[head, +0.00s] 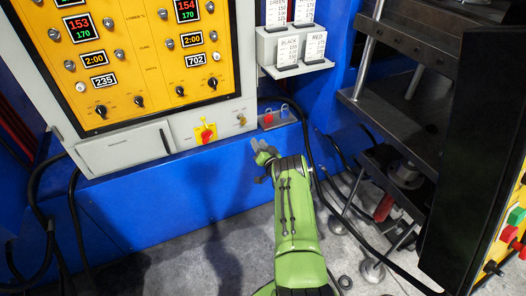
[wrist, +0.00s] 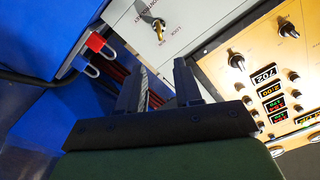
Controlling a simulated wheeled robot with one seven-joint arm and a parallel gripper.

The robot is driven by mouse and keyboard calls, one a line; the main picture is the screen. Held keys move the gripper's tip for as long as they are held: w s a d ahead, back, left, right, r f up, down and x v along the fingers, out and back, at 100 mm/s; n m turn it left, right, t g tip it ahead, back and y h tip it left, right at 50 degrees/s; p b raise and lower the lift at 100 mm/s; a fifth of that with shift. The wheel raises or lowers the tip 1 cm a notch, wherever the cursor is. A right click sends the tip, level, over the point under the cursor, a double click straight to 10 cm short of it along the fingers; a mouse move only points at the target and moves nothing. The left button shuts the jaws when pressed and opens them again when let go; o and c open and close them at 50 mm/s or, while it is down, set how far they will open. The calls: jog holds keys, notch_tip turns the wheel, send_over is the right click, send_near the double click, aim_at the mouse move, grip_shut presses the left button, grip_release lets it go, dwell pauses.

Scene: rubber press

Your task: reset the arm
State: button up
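My green arm (head: 293,215) reaches up from the bottom of the head view, in front of the blue press body. My gripper (head: 259,146) is just below and left of a small shelf with padlocks, and small in the head view. In the wrist view my gripper (wrist: 160,66) has its two dark fingers apart, with nothing between them. The control cabinet shows behind the fingers. I cannot tell whether the fingers touch anything.
The yellow control panel (head: 125,62) and its red rotary switch (head: 207,134) are at upper left. A red padlock (head: 268,119) hangs near my gripper. A card holder (head: 292,48) is above. The dark press plates (head: 425,45) and cables are at right.

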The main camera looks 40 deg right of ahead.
jog(key=shift+s+a+f, duration=0.1)
jog(key=shift+s, duration=0.15)
dwell(0.3)
